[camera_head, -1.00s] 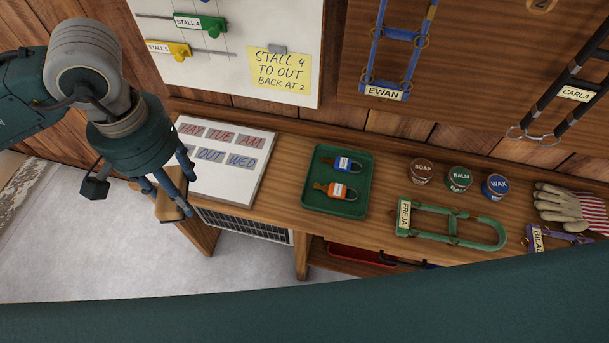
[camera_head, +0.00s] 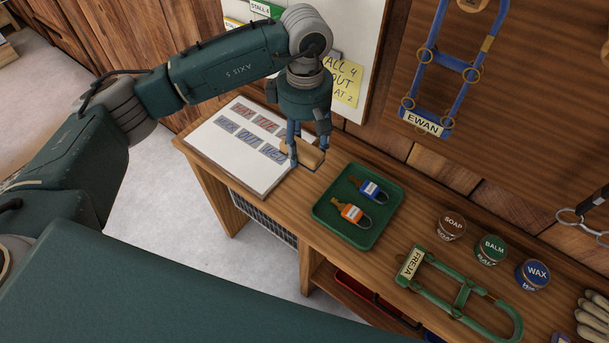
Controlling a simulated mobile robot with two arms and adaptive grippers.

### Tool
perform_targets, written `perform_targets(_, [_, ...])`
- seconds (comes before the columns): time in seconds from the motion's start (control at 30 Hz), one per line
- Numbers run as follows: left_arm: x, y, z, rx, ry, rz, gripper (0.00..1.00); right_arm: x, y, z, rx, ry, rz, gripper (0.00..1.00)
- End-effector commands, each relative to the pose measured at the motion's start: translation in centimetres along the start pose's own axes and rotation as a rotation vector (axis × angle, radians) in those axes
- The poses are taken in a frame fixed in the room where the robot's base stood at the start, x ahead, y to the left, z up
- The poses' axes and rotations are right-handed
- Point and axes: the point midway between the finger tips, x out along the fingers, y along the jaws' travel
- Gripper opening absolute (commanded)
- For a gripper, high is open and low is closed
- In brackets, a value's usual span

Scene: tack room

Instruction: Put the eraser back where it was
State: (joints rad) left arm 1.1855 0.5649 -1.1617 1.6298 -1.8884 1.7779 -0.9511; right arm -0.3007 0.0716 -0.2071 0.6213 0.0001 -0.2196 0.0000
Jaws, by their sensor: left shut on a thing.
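The eraser (camera_head: 311,152), a tan wooden block, is held in my left gripper (camera_head: 303,160). The gripper points down with its fingers shut on the block. In the picture it sits over the bench between the white magnet board (camera_head: 222,163) and the green tray (camera_head: 324,210). I cannot tell whether the eraser touches the bench top. The gripper hides part of the eraser and the board's right-hand magnets. My right gripper is not in view.
The tray holds a blue padlock (camera_head: 372,189) and an orange padlock (camera_head: 351,213) with keys. Soap (camera_head: 452,224), balm (camera_head: 490,249) and wax (camera_head: 533,273) tins stand farther right, behind a green halter (camera_head: 462,295). A yellow note (camera_head: 344,82) hangs on the wall board behind the arm.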

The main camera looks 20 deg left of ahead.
Motion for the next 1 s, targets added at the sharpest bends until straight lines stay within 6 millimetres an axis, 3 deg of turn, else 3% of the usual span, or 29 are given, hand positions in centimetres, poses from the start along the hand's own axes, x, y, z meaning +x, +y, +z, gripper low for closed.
perform_targets(0.1, [3.1, -0.2, 0.1, -0.001, -0.002, -0.006, 0.2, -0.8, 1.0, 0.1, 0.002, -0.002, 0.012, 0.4])
perform_targets(0.3, [7.0, -0.1, 0.1, 0.001, 0.0, -0.002, 0.2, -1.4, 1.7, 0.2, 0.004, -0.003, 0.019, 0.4])
perform_targets(0.57, [9.0, -0.1, 0.1, 0.002, 0.0, -0.001, 0.2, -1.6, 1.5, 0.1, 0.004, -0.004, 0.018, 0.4])
perform_targets(0.8, [12.2, 0.0, 0.1, 0.003, -0.001, 0.0, 0.2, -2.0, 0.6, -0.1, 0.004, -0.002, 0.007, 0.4])
perform_targets(1.0, [12.3, 0.0, 0.0, 0.003, 0.0, 0.001, 0.2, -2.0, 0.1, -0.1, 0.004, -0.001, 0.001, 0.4])
